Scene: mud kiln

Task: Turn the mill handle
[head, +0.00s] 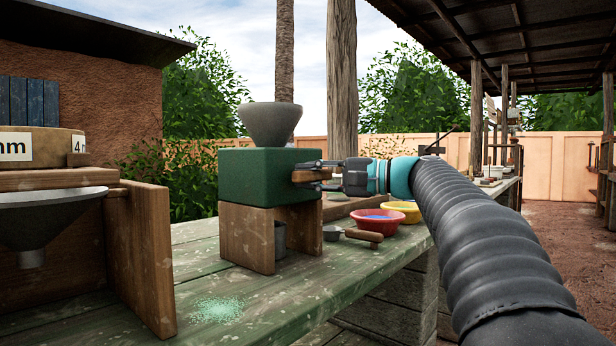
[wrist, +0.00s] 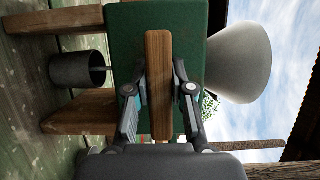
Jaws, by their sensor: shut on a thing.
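The mill is a dark green box (head: 262,175) with a grey funnel hopper (head: 270,122) on top, standing on a wooden stand (head: 247,238). In the wrist view, which is turned sideways, the green box (wrist: 122,35) fills the middle and the hopper (wrist: 238,62) is at right. The wooden mill handle (wrist: 158,50) is a straight bar in front of the box face. My gripper (head: 308,174) is at the box's right side, with its fingers on both sides of the handle, shut on it. In the head view the fingers mostly hide the handle.
A dark cup (wrist: 76,70) stands under the mill, within the stand. Right of the mill on the green table (head: 290,300) are a wooden-handled scoop (head: 362,236), a red bowl (head: 378,226) and a yellow bowl (head: 404,208). Pale green powder (head: 217,310) lies in front.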

